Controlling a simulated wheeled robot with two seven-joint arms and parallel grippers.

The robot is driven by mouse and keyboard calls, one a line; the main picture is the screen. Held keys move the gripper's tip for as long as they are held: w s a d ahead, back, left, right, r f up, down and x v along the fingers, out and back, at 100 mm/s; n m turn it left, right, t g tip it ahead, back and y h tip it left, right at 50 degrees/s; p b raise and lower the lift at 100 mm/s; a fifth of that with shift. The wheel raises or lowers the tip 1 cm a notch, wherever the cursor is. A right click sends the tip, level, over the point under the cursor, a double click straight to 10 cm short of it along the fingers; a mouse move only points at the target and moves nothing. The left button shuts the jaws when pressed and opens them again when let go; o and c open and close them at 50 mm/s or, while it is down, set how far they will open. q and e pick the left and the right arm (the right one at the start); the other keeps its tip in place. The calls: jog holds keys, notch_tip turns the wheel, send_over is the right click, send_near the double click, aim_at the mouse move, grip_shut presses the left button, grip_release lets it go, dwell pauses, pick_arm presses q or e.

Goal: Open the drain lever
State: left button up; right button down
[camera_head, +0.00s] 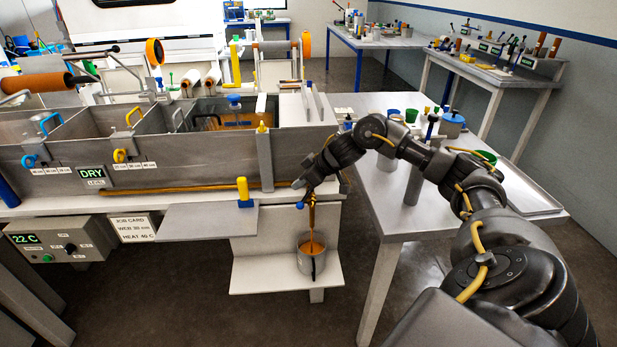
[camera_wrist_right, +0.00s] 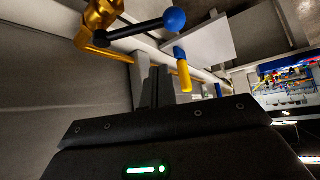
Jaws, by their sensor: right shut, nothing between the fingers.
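The drain lever (camera_wrist_right: 148,27) is a dark rod with a blue ball end (camera_wrist_right: 174,19), fixed to a brass valve (camera_wrist_right: 98,22) in the wrist view. In the head view the blue ball (camera_head: 300,206) shows just below my right gripper (camera_head: 300,184), at the tank's front right corner. My right gripper's fingers (camera_wrist_right: 164,84) are shut and empty, apart from the lever. A metal pot (camera_head: 306,263) with amber liquid stands on the low shelf under the valve. A thin amber line runs between valve and pot; I cannot tell whether it is spout or stream. My left gripper is out of view.
A yellow handle with a blue base (camera_head: 243,191) stands at the tank's front edge, left of the valve; it also shows in the wrist view (camera_wrist_right: 182,70). The low shelf (camera_head: 265,274) juts out below. A side table (camera_head: 385,205) stands to the right, under my arm.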

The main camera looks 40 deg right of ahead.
aim_at(305, 198)
jog(key=f, duration=0.2)
jog(key=f+p, duration=0.1)
jog(key=shift+s+d+f, duration=0.15)
jog(key=shift+s+f, duration=0.15)
jog(key=shift+f, duration=0.1)
jog(key=shift+s, duration=0.15)
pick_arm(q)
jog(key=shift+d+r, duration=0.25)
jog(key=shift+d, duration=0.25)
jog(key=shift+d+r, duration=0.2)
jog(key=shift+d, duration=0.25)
pick_arm(e)
jog(key=shift+f, duration=0.15)
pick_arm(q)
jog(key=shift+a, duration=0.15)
